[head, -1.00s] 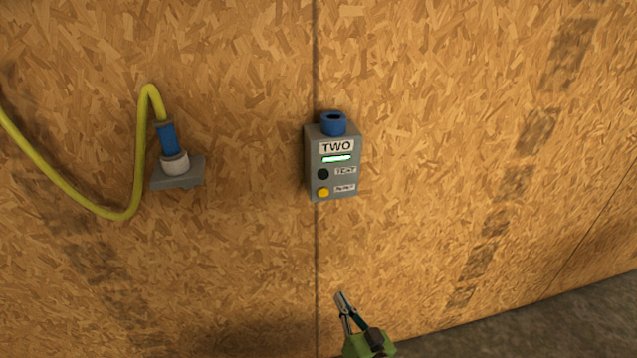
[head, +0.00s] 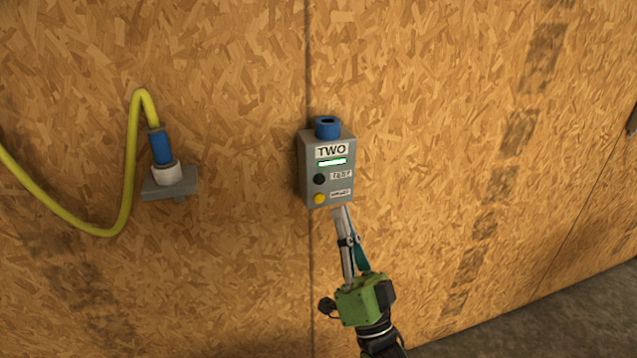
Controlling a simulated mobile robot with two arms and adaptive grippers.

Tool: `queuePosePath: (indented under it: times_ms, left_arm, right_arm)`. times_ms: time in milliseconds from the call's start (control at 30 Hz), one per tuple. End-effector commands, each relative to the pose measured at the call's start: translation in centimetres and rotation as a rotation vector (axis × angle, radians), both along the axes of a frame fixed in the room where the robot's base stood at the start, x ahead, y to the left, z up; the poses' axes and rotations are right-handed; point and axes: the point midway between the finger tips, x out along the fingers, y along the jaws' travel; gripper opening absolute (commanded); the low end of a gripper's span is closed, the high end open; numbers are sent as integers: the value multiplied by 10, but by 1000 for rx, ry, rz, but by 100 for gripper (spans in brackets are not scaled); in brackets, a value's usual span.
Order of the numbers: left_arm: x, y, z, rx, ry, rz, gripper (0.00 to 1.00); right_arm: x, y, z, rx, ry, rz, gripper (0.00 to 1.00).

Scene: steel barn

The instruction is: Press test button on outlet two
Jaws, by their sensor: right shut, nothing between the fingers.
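Outlet two (head: 342,183) is a grey box on the wooden wall, labelled TWO, with a blue socket (head: 327,127) on top. Its small display (head: 333,162) shows green and white. The black test button (head: 319,179) sits beside a label that reads TEST. A yellow button (head: 319,199) is below it, beside a blurred label. My right gripper (head: 341,212) is shut and empty. Its tips are just below the lower edge of the box in the picture, to the right of the yellow button; I cannot tell whether they touch the box. My left gripper is not in view.
To the left, a yellow cable (head: 128,190) runs to a blue plug (head: 162,147) in a white fitting on a grey wall bracket (head: 170,186). The wall around the box is otherwise clear. A dark floor (head: 560,322) shows at the lower right.

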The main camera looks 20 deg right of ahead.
Motion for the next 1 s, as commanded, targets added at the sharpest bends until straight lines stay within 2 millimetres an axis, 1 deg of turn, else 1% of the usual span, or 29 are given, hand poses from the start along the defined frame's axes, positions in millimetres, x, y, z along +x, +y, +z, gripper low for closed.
queuePosePath:
  times_ms: [233, 367, 467, 800, 1000]
  left_arm:
    - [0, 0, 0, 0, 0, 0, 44]
    - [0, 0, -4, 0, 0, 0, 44]
    - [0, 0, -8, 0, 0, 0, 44]
    - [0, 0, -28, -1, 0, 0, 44]
    - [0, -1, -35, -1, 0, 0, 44]
  right_arm:
    - [1, 0, -1, -1, 2, 0, 0]
    - [8, 0, -2, -1, 1, -2, 0]
    - [18, 1, -2, -1, 0, -1, 0]
    - [66, 2, -3, -2, 1, -1, 0]
    - [83, 3, -2, -2, 1, -1, 0]
